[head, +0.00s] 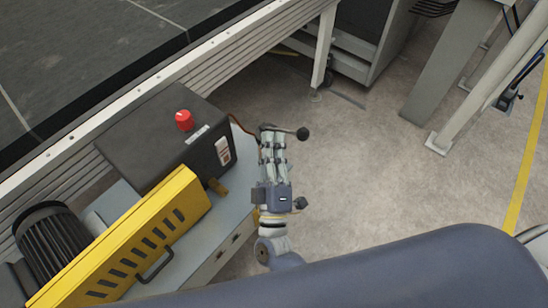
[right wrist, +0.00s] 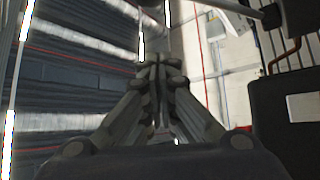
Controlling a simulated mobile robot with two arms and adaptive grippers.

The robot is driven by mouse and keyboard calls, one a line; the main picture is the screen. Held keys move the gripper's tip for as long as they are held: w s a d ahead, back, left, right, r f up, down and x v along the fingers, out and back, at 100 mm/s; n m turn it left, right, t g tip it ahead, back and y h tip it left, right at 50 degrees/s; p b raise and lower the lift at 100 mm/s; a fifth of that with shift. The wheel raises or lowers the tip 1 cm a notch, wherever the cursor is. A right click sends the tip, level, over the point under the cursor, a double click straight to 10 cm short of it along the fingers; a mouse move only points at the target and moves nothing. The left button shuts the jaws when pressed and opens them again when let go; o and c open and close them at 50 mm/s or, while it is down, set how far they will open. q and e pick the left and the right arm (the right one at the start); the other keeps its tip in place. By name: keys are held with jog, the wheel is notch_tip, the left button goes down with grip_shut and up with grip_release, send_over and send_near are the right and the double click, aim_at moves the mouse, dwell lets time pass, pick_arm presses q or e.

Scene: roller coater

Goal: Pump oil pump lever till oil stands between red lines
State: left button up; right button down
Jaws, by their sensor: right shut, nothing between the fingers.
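The oil pump is a black box (head: 165,135) with a red cap (head: 183,120) on top. On its right face is a small sight window with a pale and reddish marking (head: 222,150); the oil level is too small to read. The pump lever shows as a short rod with a black ball knob (head: 302,133). My right gripper (head: 271,137) is shut and empty, its fingertips at the lever rod in the head view. In the right wrist view the shut fingers (right wrist: 160,66) appear below a grey rod (right wrist: 236,7), with a visible gap. I cannot tell whether they touch. My left gripper is out of view.
A yellow slotted guard (head: 140,235) and a black finned motor (head: 52,240) stand left of my right arm. A metal conveyor frame (head: 190,65) runs behind the pump. Concrete floor (head: 390,190) to the right is clear. Grey posts (head: 460,75) stand farther right.

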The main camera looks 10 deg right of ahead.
aim_at(284, 131)
jog(key=d, duration=0.1)
jog(key=w+d, duration=0.1)
jog(key=d+f+p, duration=0.1)
jog(key=shift+w+d, duration=0.15)
jog(key=shift+d, duration=0.15)
dwell(0.3)
